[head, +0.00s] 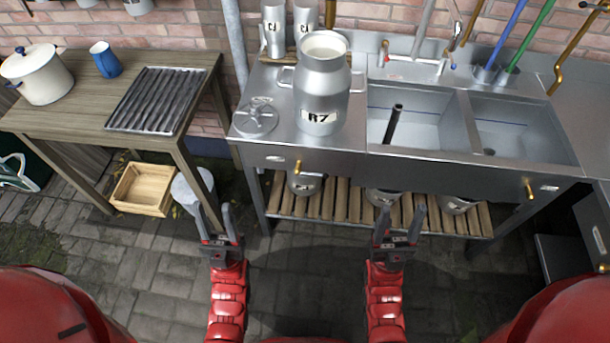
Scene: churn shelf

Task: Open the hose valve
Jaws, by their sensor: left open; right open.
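Two small brass valve-like fittings show on the steel counter's front: one at left (297,167) below the milk churn, one at right (529,188) below the right basin. I cannot tell which, if either, is the hose valve. A dark tube (393,125) stands tilted in the left basin; I cannot tell whether it is a hose. My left gripper (217,222) is open and empty, below and left of the left brass fitting. My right gripper (402,220) is open and empty in front of the lower rack, between the two fittings. Both are apart from the fittings.
The steel sink counter (455,165) carries an open milk churn (322,95) marked R7 and a round lid (255,117). More churns stand on the slatted rack (345,205) below. A wooden table (95,105) with a pot is at left. The paved floor before me is clear.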

